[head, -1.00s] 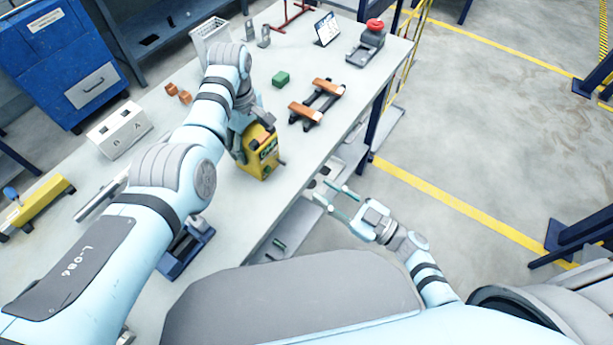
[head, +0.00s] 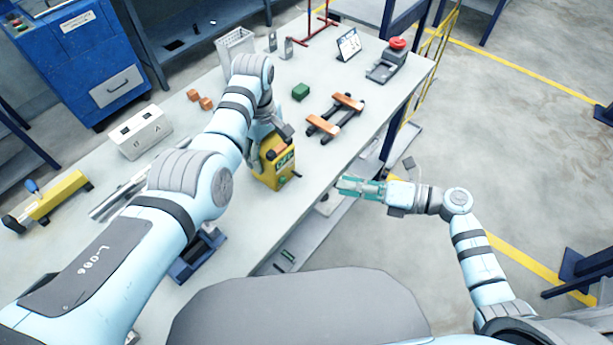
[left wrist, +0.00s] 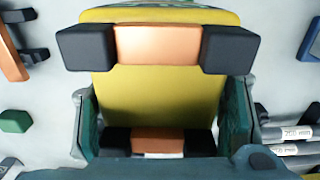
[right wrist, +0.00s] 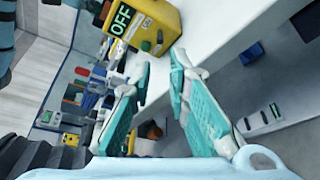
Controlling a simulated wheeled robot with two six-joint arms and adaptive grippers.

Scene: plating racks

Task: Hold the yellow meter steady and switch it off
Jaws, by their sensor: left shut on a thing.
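The yellow meter (head: 268,178) stands upright on the grey bench near its front edge. My left gripper (left wrist: 160,118) is shut on it from above, a teal finger on each side of the yellow body (left wrist: 160,88). The meter's orange handle piece with black ends (left wrist: 158,45) shows in the left wrist view. In the right wrist view, the meter (right wrist: 160,22) shows a green panel reading OFF and small knobs below it. My right gripper (head: 362,187) is off the bench's front edge, right of the meter and apart from it. Its teal fingers (right wrist: 162,62) are apart with nothing between them.
The bench (head: 225,255) also holds a green block (head: 300,91), an orange-and-black stand (head: 335,117), a red-button box (head: 387,62), a white socket box (head: 140,133) and a blue holder (head: 196,258). Free floor lies right of the bench.

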